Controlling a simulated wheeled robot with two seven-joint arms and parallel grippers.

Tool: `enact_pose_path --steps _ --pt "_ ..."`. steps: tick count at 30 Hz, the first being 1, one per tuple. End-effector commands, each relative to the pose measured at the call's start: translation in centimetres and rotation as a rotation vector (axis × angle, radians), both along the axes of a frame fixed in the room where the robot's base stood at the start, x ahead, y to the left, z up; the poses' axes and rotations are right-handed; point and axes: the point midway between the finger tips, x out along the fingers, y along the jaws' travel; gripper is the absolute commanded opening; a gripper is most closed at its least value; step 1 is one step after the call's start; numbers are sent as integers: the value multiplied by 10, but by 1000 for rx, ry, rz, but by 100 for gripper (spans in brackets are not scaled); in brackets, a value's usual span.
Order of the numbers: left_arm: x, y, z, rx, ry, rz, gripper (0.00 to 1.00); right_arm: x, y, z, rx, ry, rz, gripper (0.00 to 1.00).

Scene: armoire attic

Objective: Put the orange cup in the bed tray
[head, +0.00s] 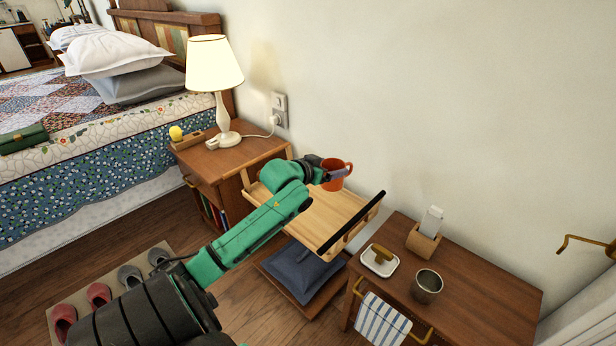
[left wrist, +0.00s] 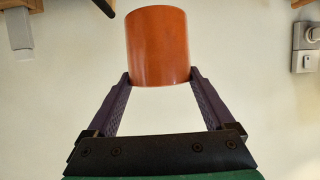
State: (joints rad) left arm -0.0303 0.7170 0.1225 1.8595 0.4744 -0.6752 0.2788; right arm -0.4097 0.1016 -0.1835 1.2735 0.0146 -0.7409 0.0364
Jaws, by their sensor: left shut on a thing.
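The orange cup (head: 338,173) is held by my left gripper (head: 326,175), above the far part of the wooden bed tray (head: 345,212) in the head view. In the left wrist view the orange cup (left wrist: 158,45) sits between the two dark fingers of the left gripper (left wrist: 160,82), which touch it on both sides. The bed tray has raised ends and stands between the nightstand and the side table. My left forearm hides part of it. My right gripper is not in view.
A nightstand (head: 232,158) with a lit lamp (head: 215,75) stands left of the tray. The side table (head: 480,270) at right holds a metal cup (head: 427,286), a white dish (head: 380,261) and a wooden holder (head: 423,243). A dark cushion (head: 300,272) lies below the tray.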

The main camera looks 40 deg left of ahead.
Motion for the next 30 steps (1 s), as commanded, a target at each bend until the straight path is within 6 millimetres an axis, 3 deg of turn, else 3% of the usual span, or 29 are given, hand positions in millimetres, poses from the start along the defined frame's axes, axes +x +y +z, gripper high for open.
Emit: enact_pose_path --steps 1,5,11,18,27,30 --pt "5 1 1 3 -7 -23 14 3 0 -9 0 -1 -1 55" --pt "8 -1 0 -1 2 -56 14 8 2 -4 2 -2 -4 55" --pt "8 -1 -62 -5 6 -55 14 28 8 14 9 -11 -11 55" --pt "8 -1 -138 -3 4 -55 14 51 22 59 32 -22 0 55" --pt "8 -2 -188 -2 2 -55 14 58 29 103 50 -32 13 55" --pt "8 -1 -191 0 2 -56 14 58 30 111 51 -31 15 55"
